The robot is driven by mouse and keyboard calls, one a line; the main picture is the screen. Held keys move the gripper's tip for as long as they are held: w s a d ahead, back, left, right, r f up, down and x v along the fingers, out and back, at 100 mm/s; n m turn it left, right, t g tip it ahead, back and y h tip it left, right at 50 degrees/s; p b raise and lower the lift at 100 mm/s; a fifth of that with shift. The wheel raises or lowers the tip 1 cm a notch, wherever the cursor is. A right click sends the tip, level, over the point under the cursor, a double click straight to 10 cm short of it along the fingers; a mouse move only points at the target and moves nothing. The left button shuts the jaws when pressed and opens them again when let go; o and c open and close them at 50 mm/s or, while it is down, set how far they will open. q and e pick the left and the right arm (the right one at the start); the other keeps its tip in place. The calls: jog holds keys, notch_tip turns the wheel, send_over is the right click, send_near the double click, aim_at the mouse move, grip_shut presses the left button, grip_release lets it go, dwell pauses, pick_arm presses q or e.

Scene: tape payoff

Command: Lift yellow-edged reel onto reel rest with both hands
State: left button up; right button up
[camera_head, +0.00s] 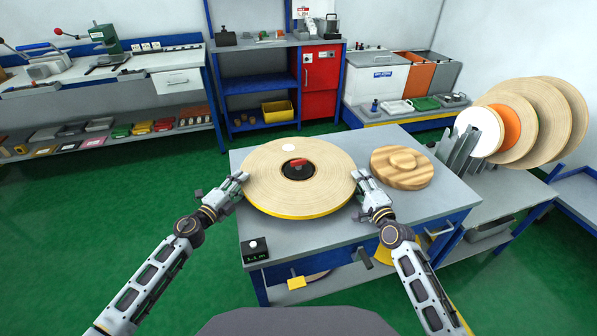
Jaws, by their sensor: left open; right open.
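The yellow-edged reel (275,181), a wide tan roll with a yellow lower rim, lies flat at the middle of the grey table (330,232). Its dark centre hole holds a red-topped part (298,163). My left gripper (240,180) is open at the reel's left edge, and my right gripper (360,178) is open at its right edge. Whether the fingers touch the rim I cannot tell. A round wooden block (402,170) with a raised middle sits on the table to the right of the reel; it may be the reel rest, but the picture does not settle this.
Grey upright dividers (459,150) with several large reels (556,115) stand to the right. A small display box (255,250) sits on the table's front left corner. Yellow parts (297,283) show below the front edge. Green floor is clear to the left.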

pick_arm(q)
jog(key=shift+x, duration=1)
pick_arm(e)
jog(key=shift+x, duration=1)
pick_arm(q)
grip_shut()
pick_arm(e)
grip_shut()
pick_arm(q)
jog(key=shift+r, duration=0.15)
pick_arm(e)
jog(key=shift+r, duration=0.15)
